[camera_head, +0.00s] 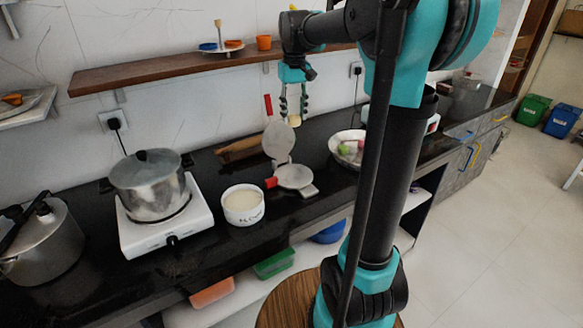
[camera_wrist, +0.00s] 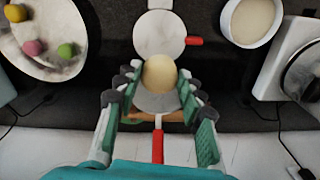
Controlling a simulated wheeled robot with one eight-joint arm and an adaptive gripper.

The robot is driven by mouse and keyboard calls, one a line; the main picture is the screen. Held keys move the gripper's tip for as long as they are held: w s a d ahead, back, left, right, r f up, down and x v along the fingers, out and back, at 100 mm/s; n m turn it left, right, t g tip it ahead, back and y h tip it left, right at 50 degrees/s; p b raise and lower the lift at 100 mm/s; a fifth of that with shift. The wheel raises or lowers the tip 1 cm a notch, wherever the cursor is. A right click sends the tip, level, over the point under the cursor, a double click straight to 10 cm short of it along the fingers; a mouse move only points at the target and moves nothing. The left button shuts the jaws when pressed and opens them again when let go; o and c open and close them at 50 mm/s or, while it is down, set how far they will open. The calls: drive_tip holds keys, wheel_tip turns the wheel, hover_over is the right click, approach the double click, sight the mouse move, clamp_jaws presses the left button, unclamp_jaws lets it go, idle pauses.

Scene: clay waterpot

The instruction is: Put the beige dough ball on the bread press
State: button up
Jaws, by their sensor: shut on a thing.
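My gripper (camera_head: 293,98) is shut on the beige dough ball (camera_head: 294,120) and holds it in the air above the counter. In the wrist view the dough ball (camera_wrist: 160,72) sits between the fingertips of my gripper (camera_wrist: 158,84). The bread press stands open on the counter, with a flat round plate (camera_head: 295,177) in front and a tilted round plate (camera_head: 277,142) with a red handle behind. In the wrist view the ball covers parts of both press plates (camera_wrist: 159,33).
A bowl with several coloured balls (camera_head: 347,150) stands to the right of the press. A white bowl (camera_head: 243,205) and a pot on a white stove (camera_head: 150,185) stand to the left. A rolling pin (camera_head: 238,149) lies behind. A wooden shelf (camera_head: 160,75) runs along the wall.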

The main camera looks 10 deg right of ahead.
wheel_tip(320, 180, down, 20)
drive_tip(key=shift+r, duration=0.1)
idle(0.5)
drive_tip(key=o, duration=1)
wheel_tip(320, 180, up, 12)
drive_tip(key=shift+r, duration=0.1)
